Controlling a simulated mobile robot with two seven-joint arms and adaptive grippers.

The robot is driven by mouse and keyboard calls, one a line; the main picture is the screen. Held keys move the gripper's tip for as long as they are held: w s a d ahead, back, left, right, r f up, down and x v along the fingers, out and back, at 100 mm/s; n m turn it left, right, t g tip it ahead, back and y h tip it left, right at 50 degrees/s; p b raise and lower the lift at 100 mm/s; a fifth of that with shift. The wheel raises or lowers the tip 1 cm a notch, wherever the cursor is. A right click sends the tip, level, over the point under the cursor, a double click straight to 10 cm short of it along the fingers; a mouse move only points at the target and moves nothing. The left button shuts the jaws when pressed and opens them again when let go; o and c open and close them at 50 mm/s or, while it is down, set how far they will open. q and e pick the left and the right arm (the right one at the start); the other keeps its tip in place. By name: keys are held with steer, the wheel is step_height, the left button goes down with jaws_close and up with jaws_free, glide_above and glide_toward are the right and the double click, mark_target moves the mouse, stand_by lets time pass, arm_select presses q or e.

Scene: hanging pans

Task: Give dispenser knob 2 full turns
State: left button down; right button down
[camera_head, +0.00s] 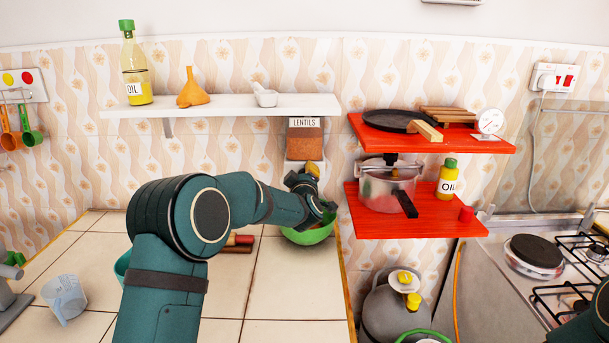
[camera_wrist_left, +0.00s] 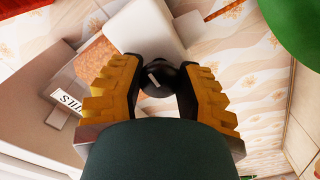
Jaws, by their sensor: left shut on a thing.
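The lentils dispenser (camera_head: 305,138) hangs under the white shelf, with brown lentils behind its window and a label at the top. In the head view my left gripper (camera_head: 313,178) is at the dispenser's lower front and hides the knob. A green bowl (camera_head: 308,236) stands on the counter below. My right gripper is not in view; only part of that arm shows at the lower right.
The white shelf (camera_head: 220,112) holds an oil bottle (camera_head: 136,70), an orange funnel (camera_head: 192,92) and a small white mortar. Red shelves (camera_head: 430,220) with a pot and a pan are close on the right. A measuring jug (camera_head: 66,298) stands on the tiled counter at left.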

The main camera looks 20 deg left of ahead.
arm_select(q)
steer(key=shift+a+r, duration=0.15)
steer(key=shift+r, duration=0.05)
steer(key=c, duration=0.5)
jaws_free()
steer(key=shift+f, duration=0.1)
steer(key=shift+s+d, duration=0.2)
steer(key=shift+s, duration=0.1)
steer(key=v, duration=1.1)
steer(key=shift+s, duration=0.15)
